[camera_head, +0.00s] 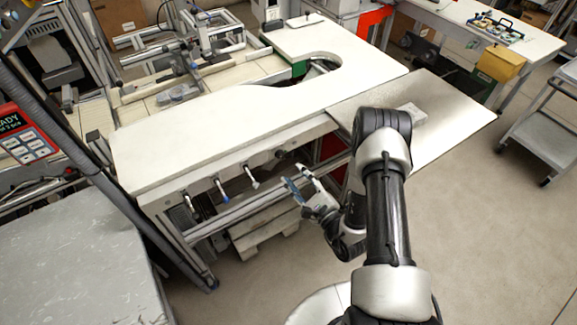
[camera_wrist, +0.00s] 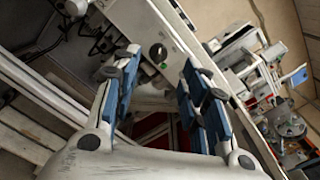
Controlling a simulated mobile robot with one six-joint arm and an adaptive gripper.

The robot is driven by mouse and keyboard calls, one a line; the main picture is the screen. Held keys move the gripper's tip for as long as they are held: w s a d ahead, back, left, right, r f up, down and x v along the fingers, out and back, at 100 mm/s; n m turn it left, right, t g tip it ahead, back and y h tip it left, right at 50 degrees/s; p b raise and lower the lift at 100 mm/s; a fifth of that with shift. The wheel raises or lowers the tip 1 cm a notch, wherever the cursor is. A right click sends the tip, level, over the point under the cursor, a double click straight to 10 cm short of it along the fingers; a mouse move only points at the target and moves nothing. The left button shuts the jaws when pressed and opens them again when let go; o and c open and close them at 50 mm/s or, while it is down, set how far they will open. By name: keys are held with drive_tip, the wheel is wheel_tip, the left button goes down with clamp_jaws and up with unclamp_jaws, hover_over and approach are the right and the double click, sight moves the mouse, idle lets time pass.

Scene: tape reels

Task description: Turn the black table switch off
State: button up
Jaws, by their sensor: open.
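The black table switch (camera_head: 280,153) is a small round knob on the front edge of the white table (camera_head: 190,135), below its top. In the wrist view the switch (camera_wrist: 158,53) shows as a black dial with a lighter mark across it, on a pale panel. Its on or off position cannot be told. My gripper (camera_head: 294,176) is open and empty, in front of the table edge and a little below and right of the switch in the head view. In the wrist view the switch appears between the blue-padded fingers of my gripper (camera_wrist: 160,72), beyond them and not visibly touched.
Several small levers, one of them here (camera_head: 221,190), hang along the table front left of the switch. A grey side leaf (camera_head: 450,110) extends to the right. Beams and a pallet (camera_head: 262,232) lie under the table.

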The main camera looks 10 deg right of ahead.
drive_tip(key=v, duration=0.3)
drive_tip(key=shift+r, duration=0.1)
idle(0.4)
